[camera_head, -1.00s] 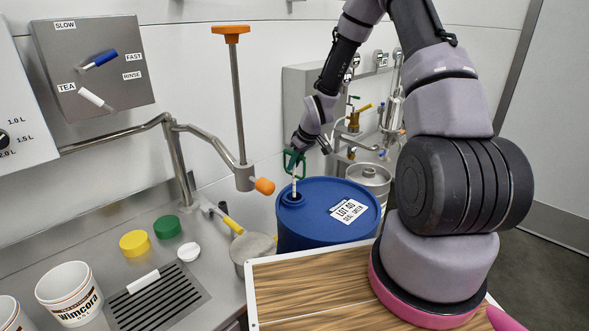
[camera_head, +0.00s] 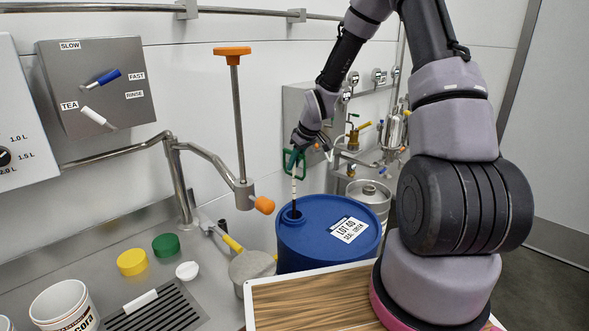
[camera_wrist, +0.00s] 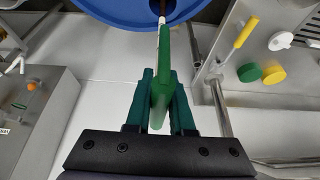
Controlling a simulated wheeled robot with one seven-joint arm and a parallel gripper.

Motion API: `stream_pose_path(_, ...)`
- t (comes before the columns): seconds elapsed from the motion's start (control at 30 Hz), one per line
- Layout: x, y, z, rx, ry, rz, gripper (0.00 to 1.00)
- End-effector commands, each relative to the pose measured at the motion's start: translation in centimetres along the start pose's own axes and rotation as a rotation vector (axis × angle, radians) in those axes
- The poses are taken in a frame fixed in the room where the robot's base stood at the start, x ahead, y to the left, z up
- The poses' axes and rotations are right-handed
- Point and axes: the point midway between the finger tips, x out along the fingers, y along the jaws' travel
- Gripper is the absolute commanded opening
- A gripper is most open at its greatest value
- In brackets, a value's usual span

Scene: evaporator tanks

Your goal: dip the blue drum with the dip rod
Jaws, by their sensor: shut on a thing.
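The blue drum (camera_head: 310,238) stands right of the sink bench, with a white lot label on its top. The dip rod (camera_head: 294,188) has a green loop handle and a shaft that is pale above and dark below. The shaft stands near upright, its lower end hidden in the drum's top opening (camera_head: 290,215). My gripper (camera_head: 297,157) is shut on the green handle above the drum. In the wrist view, the dark green fingers of my gripper (camera_wrist: 160,100) flank the handle (camera_wrist: 162,70), and the drum (camera_wrist: 120,12) shows at the top edge.
An orange-topped vertical rod (camera_head: 238,120) stands left of the drum. A yellow-handled round pan (camera_head: 252,265) is close to the drum's left side. A wooden-topped surface (camera_head: 310,305) lies in front. A metal keg (camera_head: 370,192) and valves are behind right.

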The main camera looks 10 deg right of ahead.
Motion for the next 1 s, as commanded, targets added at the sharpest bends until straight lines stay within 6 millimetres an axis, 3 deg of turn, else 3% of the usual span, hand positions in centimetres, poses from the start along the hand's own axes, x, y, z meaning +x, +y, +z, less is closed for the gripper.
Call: stream_pose_path(1.0,-6.6,0.0,-3.0,0.0,0.001,0.002,0.0)
